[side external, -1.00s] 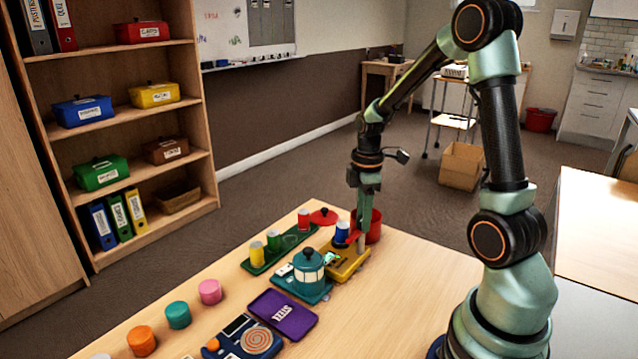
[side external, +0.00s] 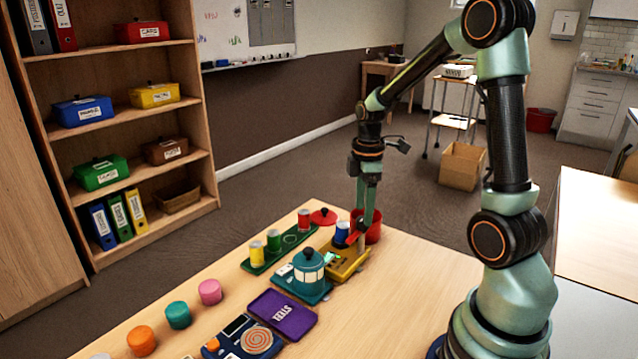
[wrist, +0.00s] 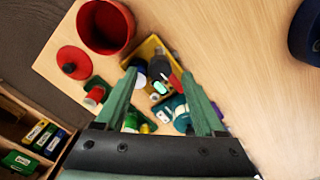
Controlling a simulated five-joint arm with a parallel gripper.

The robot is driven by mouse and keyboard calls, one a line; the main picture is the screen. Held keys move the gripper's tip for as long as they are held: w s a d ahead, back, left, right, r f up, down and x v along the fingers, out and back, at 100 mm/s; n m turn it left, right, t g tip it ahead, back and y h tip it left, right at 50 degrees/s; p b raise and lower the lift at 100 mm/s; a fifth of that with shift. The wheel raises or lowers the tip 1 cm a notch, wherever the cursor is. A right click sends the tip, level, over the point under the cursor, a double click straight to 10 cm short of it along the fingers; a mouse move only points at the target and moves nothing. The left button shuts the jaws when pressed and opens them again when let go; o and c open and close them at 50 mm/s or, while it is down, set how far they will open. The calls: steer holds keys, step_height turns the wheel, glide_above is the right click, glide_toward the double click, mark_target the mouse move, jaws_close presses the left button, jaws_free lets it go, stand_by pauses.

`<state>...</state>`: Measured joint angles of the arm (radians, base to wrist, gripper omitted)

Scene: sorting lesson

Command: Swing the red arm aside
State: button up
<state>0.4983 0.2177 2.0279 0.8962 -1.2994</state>
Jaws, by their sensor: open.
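A yellow tray (side external: 348,272) lies near the far end of the table, with a blue cylinder (side external: 342,231) at its far side and a light post (side external: 360,247) by its right edge. The red arm (wrist: 176,82) shows as a short red piece over the tray in the wrist view, close to the right finger and partly hidden. My gripper (side external: 364,224) points down above the tray's right side. In the wrist view my gripper (wrist: 160,76) is open, its fingers spread with nothing clearly held between them.
A red pot (side external: 373,228) stands just behind the tray, with its red lid (side external: 323,216) on the table. A green tray (side external: 262,262) with coloured cylinders and a teal lantern-like pot (side external: 309,272) stand left. The table to the right is clear.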

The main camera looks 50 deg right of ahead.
step_height(320, 180, up, 10)
steer(key=shift+f, duration=0.15)
stand_by(0.3)
steer(key=s+a+r+m+t, duration=0.1)
steer(key=a+m, duration=0.3)
steer(key=a, duration=0.5)
steer(key=s+a+r+m+t, duration=0.1)
steer(key=s+a+m+t, duration=0.2)
steer(key=a, duration=0.5)
steer(key=shift+a+r+m+t, duration=0.35)
steer(key=shift+m+t, duration=0.45)
steer(key=shift+m, duration=0.3)
